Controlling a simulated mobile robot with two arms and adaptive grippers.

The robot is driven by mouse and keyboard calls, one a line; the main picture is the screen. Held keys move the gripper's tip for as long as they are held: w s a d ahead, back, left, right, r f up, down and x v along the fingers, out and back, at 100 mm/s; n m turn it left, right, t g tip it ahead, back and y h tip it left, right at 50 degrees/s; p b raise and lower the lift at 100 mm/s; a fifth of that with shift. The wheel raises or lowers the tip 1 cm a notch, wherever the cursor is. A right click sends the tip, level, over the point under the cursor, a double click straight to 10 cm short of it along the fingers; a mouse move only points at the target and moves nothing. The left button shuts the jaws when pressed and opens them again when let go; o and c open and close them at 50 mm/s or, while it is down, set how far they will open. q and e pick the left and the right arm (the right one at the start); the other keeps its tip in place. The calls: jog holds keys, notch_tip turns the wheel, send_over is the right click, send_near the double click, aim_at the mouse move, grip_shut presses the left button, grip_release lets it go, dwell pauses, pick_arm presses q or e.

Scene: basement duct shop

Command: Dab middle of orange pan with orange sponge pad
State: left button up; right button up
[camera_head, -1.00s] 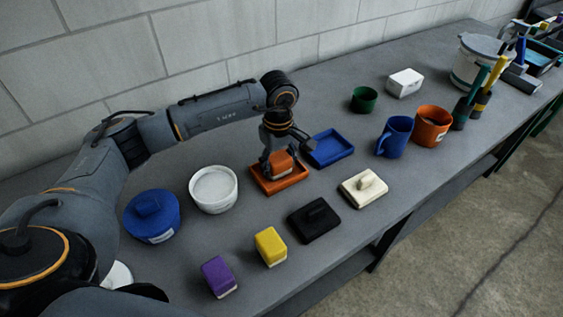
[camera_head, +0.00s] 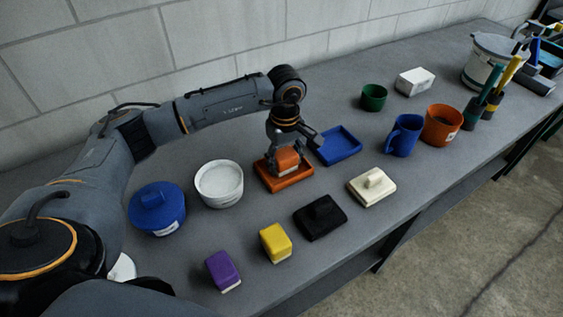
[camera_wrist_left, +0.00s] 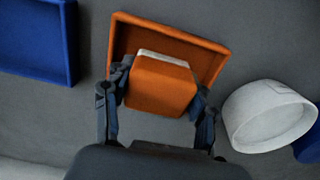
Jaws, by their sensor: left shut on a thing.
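The orange pan (camera_head: 301,181) is a shallow square tray on the bench; it also shows in the left wrist view (camera_wrist_left: 213,48). My left gripper (camera_head: 287,165) is shut on the orange sponge pad (camera_head: 288,159), a block with a pale bottom layer. In the left wrist view the sponge pad (camera_wrist_left: 160,86) sits between the two fingers (camera_wrist_left: 160,102), over the pan. The gripper points down. I cannot tell whether the pad's pale face touches the pan floor. My right gripper is not in view.
A blue tray (camera_head: 340,147) lies right of the pan, and a white bowl (camera_head: 219,184) and blue lidded pot (camera_head: 157,209) lie left. In front are a yellow block (camera_head: 275,243), a purple block (camera_head: 222,271), a black lidded item (camera_head: 320,217) and a cream one (camera_head: 372,187).

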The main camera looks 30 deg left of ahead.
aim_at(285, 154)
pick_arm(q)
jog(key=shift+r+p, duration=2.05)
jog(key=shift+r, duration=2)
jog(key=shift+f, duration=0.1)
jog(key=f+b, duration=0.2)
jog(key=w+f+b, duration=0.1)
jog(key=f+b, duration=0.1)
jog(key=d+f+b, duration=0.1)
jog(key=f+b, duration=0.1)
jog(key=shift+w, duration=0.2)
jog(key=shift+f+b, duration=0.3)
jog(key=shift+f, duration=0.2)
jog(key=shift+s+a, duration=0.1)
jog(key=shift+s, duration=0.05)
